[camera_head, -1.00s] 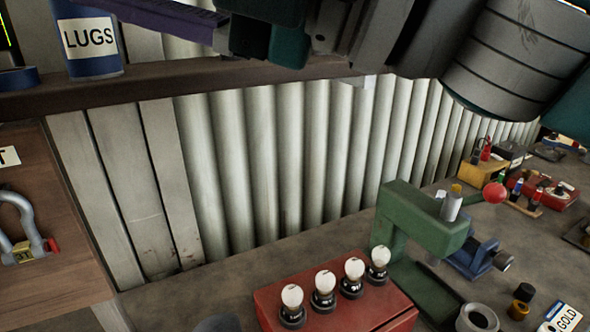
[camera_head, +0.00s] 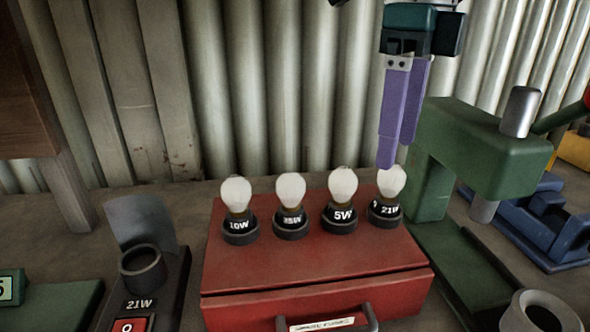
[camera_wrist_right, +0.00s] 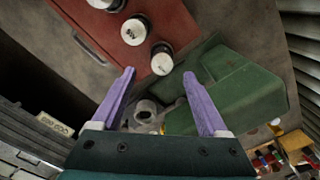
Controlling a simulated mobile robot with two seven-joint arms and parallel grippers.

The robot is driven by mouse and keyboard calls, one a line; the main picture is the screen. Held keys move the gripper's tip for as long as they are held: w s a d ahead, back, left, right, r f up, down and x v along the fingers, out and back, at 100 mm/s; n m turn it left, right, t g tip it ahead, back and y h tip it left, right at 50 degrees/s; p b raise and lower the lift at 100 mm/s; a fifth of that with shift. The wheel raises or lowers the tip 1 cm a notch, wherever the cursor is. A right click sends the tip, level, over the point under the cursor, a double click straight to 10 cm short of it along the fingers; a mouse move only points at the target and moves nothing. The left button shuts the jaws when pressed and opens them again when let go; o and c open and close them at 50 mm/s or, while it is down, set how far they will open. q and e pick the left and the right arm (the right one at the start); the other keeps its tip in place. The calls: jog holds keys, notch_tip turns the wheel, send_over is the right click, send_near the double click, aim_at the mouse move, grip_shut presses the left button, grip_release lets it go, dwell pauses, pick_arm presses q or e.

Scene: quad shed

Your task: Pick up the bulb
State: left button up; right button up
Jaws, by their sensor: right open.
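Several white round bulbs in black labelled bases stand in a row on a red box: the 10W bulb (camera_head: 236,194), a second bulb (camera_head: 290,188) with a hard-to-read label, the 5W bulb (camera_head: 342,185) and the 21W bulb (camera_head: 391,183). My right gripper (camera_head: 396,155) points down with its purple fingers just above the 21W bulb, overlapping its top in the head view. In the right wrist view the gripper (camera_wrist_right: 159,74) is open and empty, with the 21W bulb (camera_wrist_right: 162,62) just beyond its fingertips. My left gripper is not in view.
The red box (camera_head: 315,258) has a front handle. A green press (camera_head: 485,135) stands close to its right, beside the 21W bulb. A dark stand marked 21W with a round socket (camera_head: 142,268) and a red switch is at left. Corrugated wall is behind.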

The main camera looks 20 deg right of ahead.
aim_at(391, 171)
notch_tip(391, 171, down, 6)
jog(key=shift+w+d+r+p, duration=0.15)
jog(key=shift+r+p, duration=0.1)
jog(key=shift+p, duration=0.2)
grip_shut()
dwell(0.4)
